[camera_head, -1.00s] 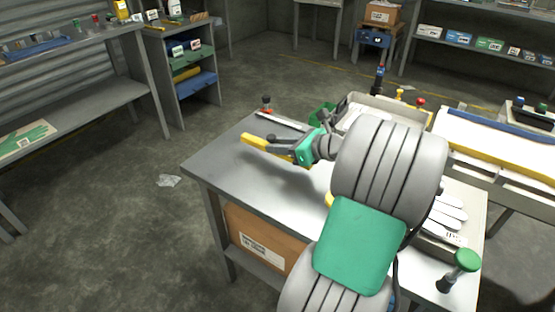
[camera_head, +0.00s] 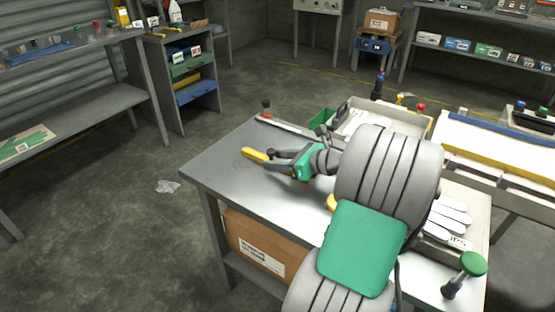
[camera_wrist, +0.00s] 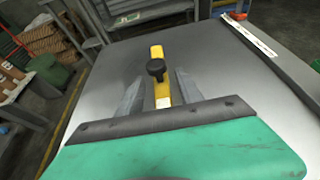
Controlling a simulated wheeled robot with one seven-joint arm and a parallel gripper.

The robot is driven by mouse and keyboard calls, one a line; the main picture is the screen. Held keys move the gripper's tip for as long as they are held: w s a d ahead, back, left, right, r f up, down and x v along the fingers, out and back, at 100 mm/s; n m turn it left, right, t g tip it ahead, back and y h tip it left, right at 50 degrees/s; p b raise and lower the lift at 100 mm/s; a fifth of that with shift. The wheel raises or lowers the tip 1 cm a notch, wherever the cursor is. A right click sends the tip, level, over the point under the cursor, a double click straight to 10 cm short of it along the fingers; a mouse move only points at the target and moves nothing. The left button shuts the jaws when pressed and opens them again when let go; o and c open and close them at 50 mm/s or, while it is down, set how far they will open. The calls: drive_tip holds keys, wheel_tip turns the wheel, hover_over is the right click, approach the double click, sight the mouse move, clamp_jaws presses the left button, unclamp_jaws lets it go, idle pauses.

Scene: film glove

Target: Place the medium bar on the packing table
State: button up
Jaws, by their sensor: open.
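The yellow bar (camera_head: 255,154) with a black knob lies on the grey top of the packing table (camera_head: 220,174), toward its far left part. In the wrist view the bar (camera_wrist: 156,54) runs away from me, its knob (camera_wrist: 156,69) standing up between my fingers. My gripper (camera_head: 279,158) is open over the near part of the bar. In the wrist view my gripper (camera_wrist: 158,78) has one finger on each side of the bar, with gaps visible. My arm hides part of the table and the bar's near end in the head view.
A white-grey strip (camera_head: 281,124) lies along the table's far edge. A tray with white gloves (camera_head: 449,217) and a green-topped knob (camera_head: 472,264) are at the right. A cardboard box (camera_head: 254,247) sits below the table. The left tabletop is clear.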

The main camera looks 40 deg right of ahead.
drive_tip(key=shift+r, duration=0.1)
drive_tip(key=p+v, duration=0.4)
drive_tip(key=v, duration=0.8)
